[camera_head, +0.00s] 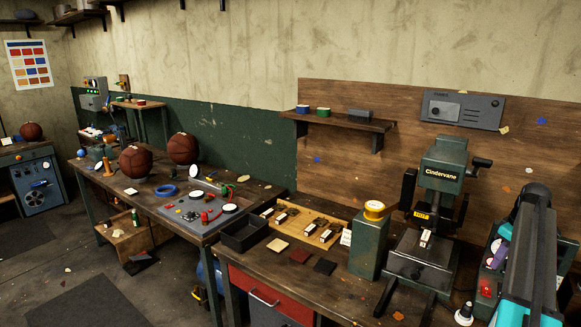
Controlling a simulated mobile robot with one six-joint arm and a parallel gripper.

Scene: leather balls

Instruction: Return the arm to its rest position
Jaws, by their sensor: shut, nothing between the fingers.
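A grey and teal link of my arm (530,255) rises along the right edge of the head view, with a dark rounded joint at its top. It stands in front of the right end of the workbench. My gripper does not show in this view, so I cannot see its fingers.
A green press marked Cindervane (442,170) stands left of my arm, close to it. A green box with a yellow top (369,245) and a black tray (245,233) are on the bench. Brown leather balls (136,161) rest on the left bench. Open floor lies at lower left.

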